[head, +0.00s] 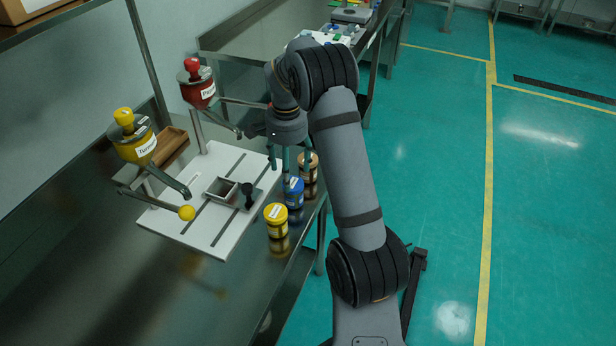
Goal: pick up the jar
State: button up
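Three lidded jars stand near the right edge of the steel table. The nearest is a yellow jar (276,221), the middle one is a blue jar (294,194), and the farthest is a tan-brown jar (310,164), partly hidden by my gripper. All look upright. My gripper (296,170) points down with its fingers spread, over or just beside the blue jar's lid. I cannot tell whether a finger touches the blue or the tan-brown jar. No jar is visibly lifted.
Left of the jars, a white board (222,240) carries a small metal box (221,190) and a black-knobbed part (248,194). A yellow hopper (140,150) and a red hopper (198,92) stand behind it. The steel table (130,290) is clear in front.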

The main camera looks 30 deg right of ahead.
aim_at(293, 194)
notch_tip(293, 194, down, 5)
jog(key=shift+r, duration=0.1)
jog(key=f, duration=0.3)
jog(key=f+p, duration=0.1)
jog(key=shift+s+d+f, duration=0.15)
jog(key=shift+s+d, duration=0.1)
jog(key=shift+d, duration=0.1)
jog(key=shift+w+f, duration=0.1)
jog(key=shift+f, duration=0.45)
jog(key=shift+c, duration=0.5)
jog(key=c, duration=1.1)
jog(key=shift+r, duration=0.1)
jog(key=shift+c, duration=0.5)
